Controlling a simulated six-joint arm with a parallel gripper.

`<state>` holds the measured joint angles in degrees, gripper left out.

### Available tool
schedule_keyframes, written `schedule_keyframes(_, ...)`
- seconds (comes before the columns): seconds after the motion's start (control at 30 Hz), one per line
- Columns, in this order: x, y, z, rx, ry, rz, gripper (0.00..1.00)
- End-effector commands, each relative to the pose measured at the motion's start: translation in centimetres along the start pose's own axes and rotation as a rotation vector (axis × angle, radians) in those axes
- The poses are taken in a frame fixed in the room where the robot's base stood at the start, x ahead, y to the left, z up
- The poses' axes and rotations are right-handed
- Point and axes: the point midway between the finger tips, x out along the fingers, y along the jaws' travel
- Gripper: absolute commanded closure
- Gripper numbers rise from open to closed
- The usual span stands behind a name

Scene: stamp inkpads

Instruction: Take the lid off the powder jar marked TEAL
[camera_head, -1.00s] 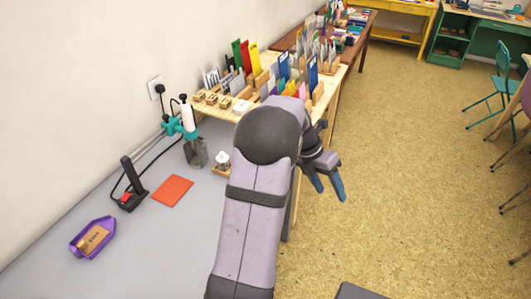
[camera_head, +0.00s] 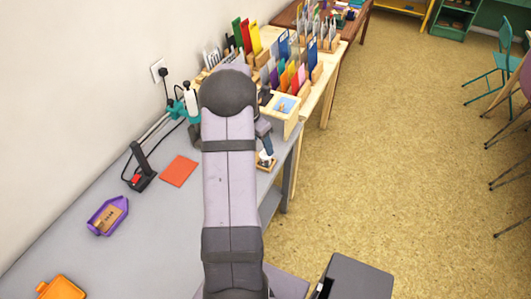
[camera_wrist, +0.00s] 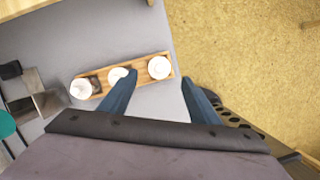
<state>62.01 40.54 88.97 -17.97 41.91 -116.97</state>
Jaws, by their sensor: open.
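A wooden rack (camera_wrist: 140,74) holds three round white-topped jars in a row, seen from above in the wrist view: a left jar (camera_wrist: 80,89), a middle jar (camera_wrist: 117,74) and a right jar (camera_wrist: 159,67). No marking is readable, so I cannot tell which is TEAL. My gripper (camera_wrist: 158,79) is open, with nothing between its blue fingers. Its left finger overlaps the middle jar in this view, and the right jar appears between the fingertips; height and contact are unclear. In the head view, one white jar (camera_head: 265,156) shows beside a blue finger; my arm hides the rest.
On the grey bench (camera_head: 75,262) are an orange-red mat (camera_head: 180,171), a purple tray (camera_head: 107,215), a black upright device (camera_head: 142,168) and an orange object (camera_head: 61,288). A wooden box (camera_head: 280,115) and card holders stand behind. The floor lies right of the bench edge.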

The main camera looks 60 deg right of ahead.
Motion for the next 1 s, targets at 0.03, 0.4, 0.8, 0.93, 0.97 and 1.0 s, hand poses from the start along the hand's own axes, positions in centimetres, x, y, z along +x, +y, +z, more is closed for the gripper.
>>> schedule_keyframes(0.03,0.0,0.0,0.0,0.000,-0.001,0.001,0.44)
schedule_keyframes(0.4,2.8,0.1,0.3,0.000,0.002,-0.003,0.44)
schedule_keyframes(0.8,5.2,0.2,0.3,0.000,-0.001,0.001,0.44)
schedule_keyframes(0.93,5.2,0.2,0.3,0.000,-0.001,0.000,0.46)
schedule_keyframes(0.97,5.2,0.2,0.3,0.000,-0.001,0.000,0.53)
schedule_keyframes(1.0,5.2,0.2,0.3,0.000,-0.001,0.000,0.63)
